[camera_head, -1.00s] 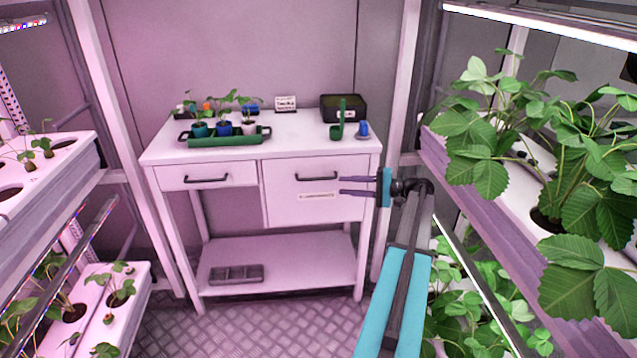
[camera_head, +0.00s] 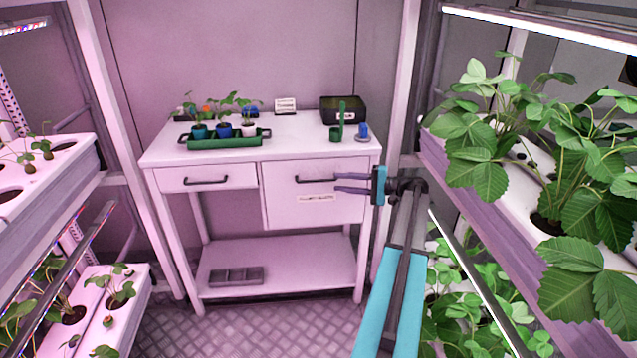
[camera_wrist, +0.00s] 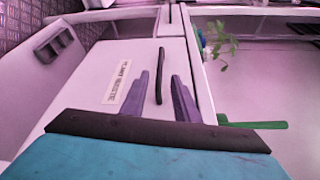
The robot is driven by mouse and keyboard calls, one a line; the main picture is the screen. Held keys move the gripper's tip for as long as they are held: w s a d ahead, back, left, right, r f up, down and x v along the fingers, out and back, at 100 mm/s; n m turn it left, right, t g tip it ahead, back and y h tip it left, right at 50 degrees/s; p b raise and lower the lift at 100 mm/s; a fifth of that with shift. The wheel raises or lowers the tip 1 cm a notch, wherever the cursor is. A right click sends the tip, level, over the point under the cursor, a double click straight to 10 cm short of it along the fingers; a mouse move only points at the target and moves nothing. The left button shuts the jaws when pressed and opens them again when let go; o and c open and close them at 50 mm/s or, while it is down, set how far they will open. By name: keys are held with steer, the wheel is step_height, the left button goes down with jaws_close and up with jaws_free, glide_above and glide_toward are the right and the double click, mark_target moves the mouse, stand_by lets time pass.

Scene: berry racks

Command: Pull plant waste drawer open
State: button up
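The plant waste drawer (camera_head: 282,208) is the deep white drawer at the right of the white cabinet, and its front looks flush, so it appears closed. It has a dark bar handle (camera_head: 312,181) and a printed label, readable as plant waste in the wrist view. My gripper (camera_head: 336,183) is open and empty, its two fingers pointing left at the handle's right end. In the wrist view the dark handle (camera_wrist: 160,72) shows between the two spread fingers. I cannot tell whether the fingertips reach past the bar or touch it.
A shallower drawer (camera_head: 205,178) is at the left. The cabinet top holds a green tray (camera_head: 222,141) of potted plants and a black box (camera_head: 343,108). Plant racks flank both sides, with the right rack (camera_head: 480,215) close to my arm. Floor before the cabinet is clear.

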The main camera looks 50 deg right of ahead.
mark_target(319, 181)
steer(key=shift+x, duration=4.25)
jaws_close()
steer(key=shift+s+a, duration=0.1)
steer(key=shift+a, duration=0.25)
